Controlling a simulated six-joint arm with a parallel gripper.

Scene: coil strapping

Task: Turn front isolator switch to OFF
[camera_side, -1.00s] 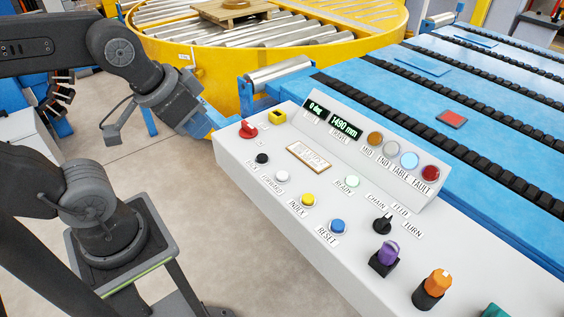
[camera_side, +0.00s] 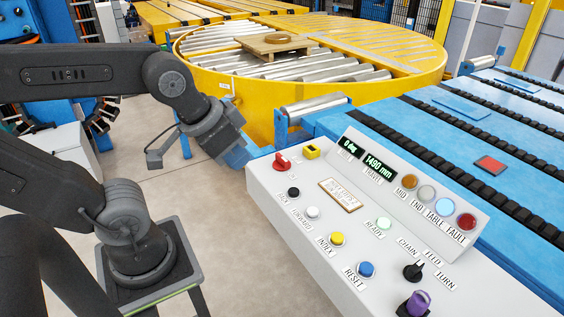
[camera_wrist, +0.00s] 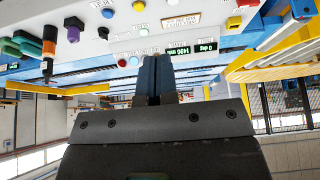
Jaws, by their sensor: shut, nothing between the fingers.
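A red rotary switch (camera_side: 282,161) sits at the near left end of the grey control panel (camera_side: 262,184); its small markings are too small to read. It looks like the isolator. The wrist view shows it cut by the top edge (camera_wrist: 248,3). My gripper (camera_side: 238,158) is left of the red switch in the side view, beside the panel's left end and apart from the switch. Its blue fingers (camera_wrist: 155,78) are together and empty in the wrist view, where the panel appears upside down.
Beside the switch is a yellow square block (camera_side: 311,152). A yellow turntable (camera_side: 240,98) and blue conveyor (camera_side: 440,140) lie behind.

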